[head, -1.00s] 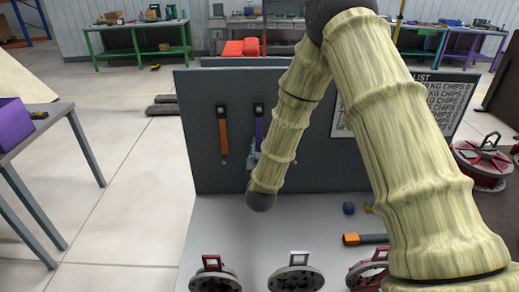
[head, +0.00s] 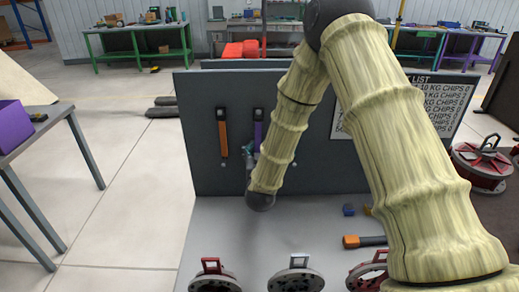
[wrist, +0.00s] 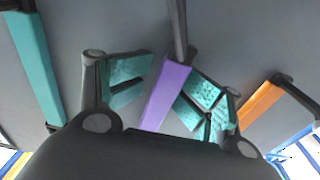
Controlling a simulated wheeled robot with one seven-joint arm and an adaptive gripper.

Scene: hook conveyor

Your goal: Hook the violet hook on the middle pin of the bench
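The violet hook (head: 258,133) hangs upright against the grey upright panel of the bench (head: 205,170), to the right of the orange hook (head: 222,138). Its dark upper end is near the panel's top edge; the pin behind it cannot be made out. My gripper (wrist: 172,90) is at the violet hook's lower part, largely hidden by my arm in the head view. In the wrist view its teal-padded fingers stand on both sides of the violet hook (wrist: 168,95). A gap shows on the left; the right pad is close to or touching it.
A teal hook (wrist: 38,75) hangs left in the wrist view, the orange one right. Round flanges with handles (head: 296,278) stand along the bench front. An orange-and-dark tool (head: 364,241) and small blue block (head: 348,210) lie on the top. The bench top's left part is clear.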

